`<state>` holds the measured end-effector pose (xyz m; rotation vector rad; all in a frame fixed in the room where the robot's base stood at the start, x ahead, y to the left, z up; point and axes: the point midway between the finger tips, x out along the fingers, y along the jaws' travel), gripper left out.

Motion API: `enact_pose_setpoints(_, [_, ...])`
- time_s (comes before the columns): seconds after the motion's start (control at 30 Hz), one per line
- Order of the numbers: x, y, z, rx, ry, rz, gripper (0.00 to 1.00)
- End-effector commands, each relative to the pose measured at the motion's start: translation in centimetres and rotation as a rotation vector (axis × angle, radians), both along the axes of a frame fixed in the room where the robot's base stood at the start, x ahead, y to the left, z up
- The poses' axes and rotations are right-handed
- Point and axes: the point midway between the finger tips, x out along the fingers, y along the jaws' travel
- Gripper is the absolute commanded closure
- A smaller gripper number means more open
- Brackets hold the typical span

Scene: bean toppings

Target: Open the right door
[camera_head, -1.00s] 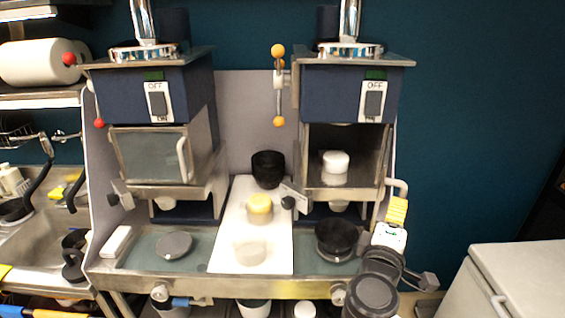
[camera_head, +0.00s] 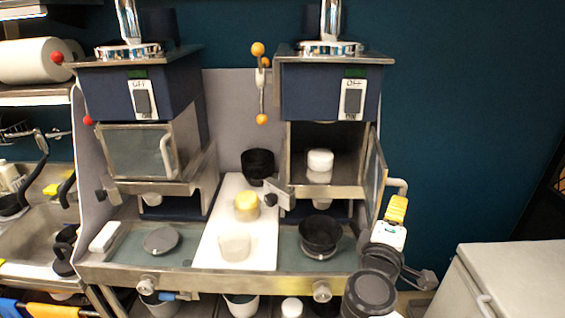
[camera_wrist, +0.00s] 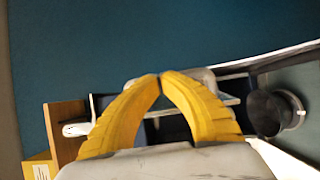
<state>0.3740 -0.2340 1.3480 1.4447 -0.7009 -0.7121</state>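The right door (camera_head: 376,180) is a metal-framed panel on the right machine. It stands swung out at the right side of its compartment, seen nearly edge-on. Its curved grey handle (camera_head: 398,184) sticks out to the right. My gripper (camera_head: 396,202) has yellow fingers and is just below and beside the handle. In the wrist view, the fingertips of my gripper (camera_wrist: 160,77) meet, with a grey bar-like part behind them. I cannot tell whether they touch the handle. The open compartment (camera_head: 345,150) holds a white cup (camera_head: 320,165).
The left machine's door (camera_head: 135,152) is closed. A black cup (camera_head: 320,235) stands on the tray below the right compartment. A white chest (camera_head: 510,275) stands at right.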

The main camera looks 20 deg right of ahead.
Motion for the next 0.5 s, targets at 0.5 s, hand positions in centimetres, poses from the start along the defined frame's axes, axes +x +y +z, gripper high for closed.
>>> enact_pose_setpoints(0.5, [0.0, 0.1, 3.2, -0.001, -0.001, 0.001, 1.0])
